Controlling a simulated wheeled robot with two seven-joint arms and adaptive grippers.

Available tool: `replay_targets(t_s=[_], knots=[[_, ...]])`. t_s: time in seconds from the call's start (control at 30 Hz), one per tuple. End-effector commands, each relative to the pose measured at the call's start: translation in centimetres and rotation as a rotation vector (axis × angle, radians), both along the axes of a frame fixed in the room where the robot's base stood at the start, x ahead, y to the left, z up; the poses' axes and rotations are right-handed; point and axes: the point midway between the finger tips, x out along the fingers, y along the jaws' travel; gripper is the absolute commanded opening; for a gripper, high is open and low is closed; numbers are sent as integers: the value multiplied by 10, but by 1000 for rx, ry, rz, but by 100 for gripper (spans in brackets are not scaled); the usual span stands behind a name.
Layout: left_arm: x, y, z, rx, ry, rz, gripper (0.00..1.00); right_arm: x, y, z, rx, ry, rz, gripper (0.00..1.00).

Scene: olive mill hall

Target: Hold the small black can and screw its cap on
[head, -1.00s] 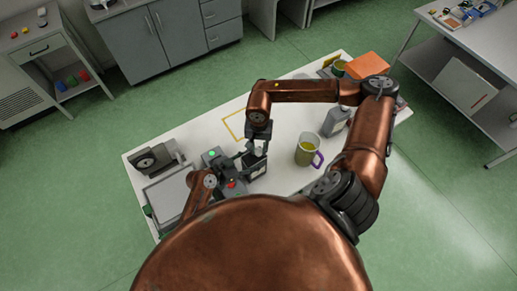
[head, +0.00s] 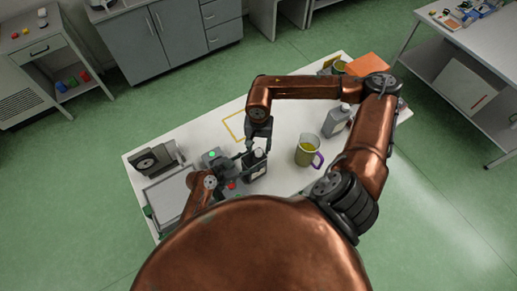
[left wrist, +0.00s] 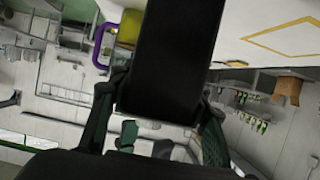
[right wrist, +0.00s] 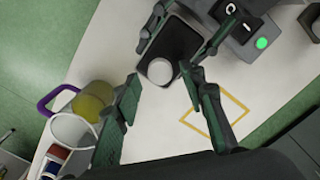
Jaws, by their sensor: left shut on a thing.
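The small black can (head: 255,171) is upright, a little above or on the table, which I cannot tell. It fills the upper middle of the left wrist view (left wrist: 175,55). My left gripper (head: 243,166) is shut around its sides; its fingers also show in the right wrist view. A pale round cap (right wrist: 160,71) sits at the can's top, also visible in the head view (head: 260,153); how tightly it sits cannot be told. My right gripper (right wrist: 158,78) is above the cap, its fingers apart on either side, not touching it.
A jug of yellow-green liquid with a purple handle (head: 306,152) stands right of the can. A grey bottle (head: 336,121) and an orange box (head: 367,65) are farther right. A grey device with a green light (head: 212,155) and a tray (head: 168,192) lie left. A yellow outline (head: 232,126) marks bare table.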

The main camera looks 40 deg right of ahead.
Motion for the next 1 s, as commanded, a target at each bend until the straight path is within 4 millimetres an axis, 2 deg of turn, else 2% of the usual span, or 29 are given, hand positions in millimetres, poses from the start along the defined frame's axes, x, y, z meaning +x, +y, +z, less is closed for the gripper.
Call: replay_targets(t_s=[0.53, 0.9, 0.93, 1.0], knots=[[0, 0, -1, 1, 0, 0, 9, 1, 0, 42, -1, -2, 0, 38], [0, 0, 0, 1, 0, 0, 9, 0, 0, 47, -1, -1, 0, 38], [0, 0, 0, 1, 0, 0, 46, 0, 0, 47, -1, -1, 0, 38], [0, 0, 0, 1, 0, 0, 51, 0, 0, 47, -1, -1, 0, 38]])
